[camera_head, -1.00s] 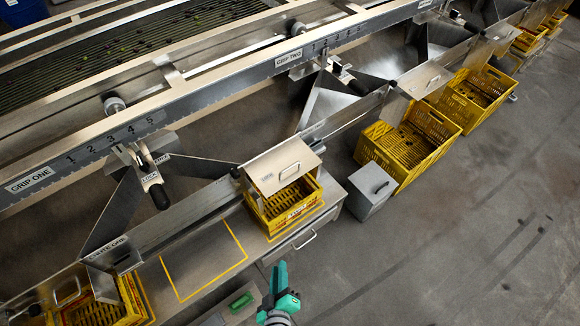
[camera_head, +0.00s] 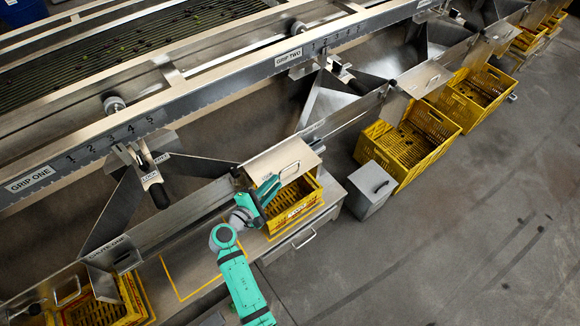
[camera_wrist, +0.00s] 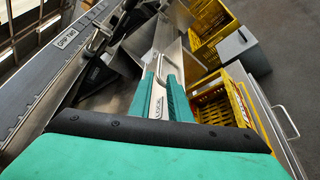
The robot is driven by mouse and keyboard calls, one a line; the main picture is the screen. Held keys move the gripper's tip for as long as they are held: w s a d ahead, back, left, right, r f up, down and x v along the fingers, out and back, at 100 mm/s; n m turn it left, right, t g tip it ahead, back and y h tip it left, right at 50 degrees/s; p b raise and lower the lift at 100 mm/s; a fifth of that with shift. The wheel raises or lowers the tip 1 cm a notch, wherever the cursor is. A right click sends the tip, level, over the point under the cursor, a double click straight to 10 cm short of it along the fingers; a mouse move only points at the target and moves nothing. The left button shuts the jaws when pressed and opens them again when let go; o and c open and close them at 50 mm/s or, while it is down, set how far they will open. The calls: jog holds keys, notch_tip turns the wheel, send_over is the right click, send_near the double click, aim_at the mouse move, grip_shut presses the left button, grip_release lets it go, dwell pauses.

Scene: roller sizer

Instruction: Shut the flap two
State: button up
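The middle flap (camera_head: 272,160), a bare metal plate with a bar handle (camera_head: 290,169), slants out over a yellow crate (camera_head: 290,207); I take it as flap two. My gripper (camera_head: 268,188) is at the flap's lower left corner in the head view, to the left of the handle. In the wrist view, my green fingers (camera_wrist: 163,98) stand apart, with pale metal and a small label showing between them. The handle (camera_wrist: 161,68) shows just beyond the fingertips. I cannot tell whether the fingers touch the flap.
A metal drawer front with a handle (camera_head: 304,238) is below the crate. A grey box (camera_head: 370,190) stands to its right, with more yellow crates (camera_head: 410,145) beyond. A lock lever (camera_head: 152,183) hangs by the left chute.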

aim_at(290, 166)
jog(key=x, duration=1)
jog(key=shift+w+d, duration=0.25)
jog(key=shift+w, duration=0.05)
jog(key=shift+c, duration=0.3)
grip_shut()
